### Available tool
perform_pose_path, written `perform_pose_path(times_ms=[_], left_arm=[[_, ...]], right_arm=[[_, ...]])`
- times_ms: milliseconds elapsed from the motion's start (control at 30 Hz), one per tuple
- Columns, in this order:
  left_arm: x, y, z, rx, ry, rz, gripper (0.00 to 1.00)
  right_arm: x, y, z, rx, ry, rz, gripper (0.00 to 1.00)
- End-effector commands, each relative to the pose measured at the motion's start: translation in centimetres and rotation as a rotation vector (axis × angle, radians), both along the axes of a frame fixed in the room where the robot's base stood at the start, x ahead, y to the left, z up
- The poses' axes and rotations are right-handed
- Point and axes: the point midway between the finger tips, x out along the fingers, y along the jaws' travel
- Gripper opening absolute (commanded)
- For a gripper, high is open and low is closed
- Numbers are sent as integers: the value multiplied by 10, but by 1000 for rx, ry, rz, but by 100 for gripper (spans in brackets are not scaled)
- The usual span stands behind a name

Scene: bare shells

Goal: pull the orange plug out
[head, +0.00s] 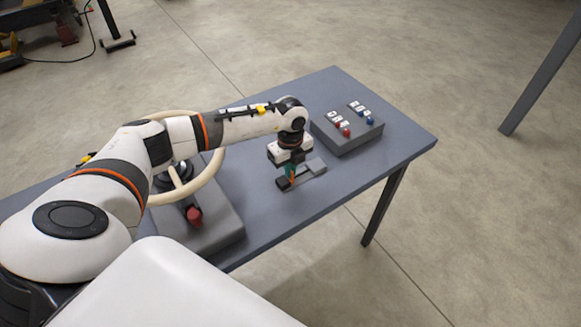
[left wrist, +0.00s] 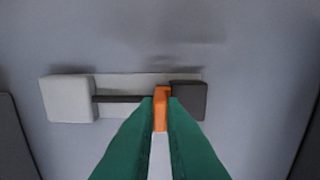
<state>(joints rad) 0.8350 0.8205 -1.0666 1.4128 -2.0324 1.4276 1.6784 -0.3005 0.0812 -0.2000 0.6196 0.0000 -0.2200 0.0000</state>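The orange plug (left wrist: 161,108) stands between the two green fingertips of my left gripper (left wrist: 160,103) in the left wrist view. Both fingers lie against its sides, so the gripper looks shut on it. The plug is beside a dark block (left wrist: 190,98) at the right end of a light grey plate. A dark bar (left wrist: 120,99) runs left from the plug to a light grey block (left wrist: 68,98). In the head view my left gripper (head: 289,178) reaches down to this fixture (head: 314,167) on the table; the plug is hardly visible there. My right gripper is not in view.
The blue-grey table (head: 275,222) has a box with red and blue buttons (head: 352,137) behind and right of the fixture. A large cream wheel (head: 210,175) and a grey base with a red knob (head: 194,215) stand left. The table's front right is clear.

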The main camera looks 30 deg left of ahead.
Motion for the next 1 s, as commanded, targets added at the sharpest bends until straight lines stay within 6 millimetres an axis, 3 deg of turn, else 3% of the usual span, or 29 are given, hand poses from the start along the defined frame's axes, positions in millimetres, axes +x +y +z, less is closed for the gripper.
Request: perform_pose_path(times_ms=[267, 533, 800, 833, 900, 1000], left_arm=[[1, 0, 0, 0, -1, 0, 0], [31, -13, -3, -2, -5, 0, 0], [33, -14, 2, -3, -6, -1, 0], [34, -14, 2, -3, -6, -1, 12], [34, -14, 2, -3, -7, -1, 24], [33, -14, 2, -2, -5, -1, 31]], right_arm=[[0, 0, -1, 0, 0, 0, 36], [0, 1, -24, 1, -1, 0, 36], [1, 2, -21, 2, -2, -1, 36], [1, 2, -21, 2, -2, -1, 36], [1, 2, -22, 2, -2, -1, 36], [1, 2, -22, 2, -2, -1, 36]])
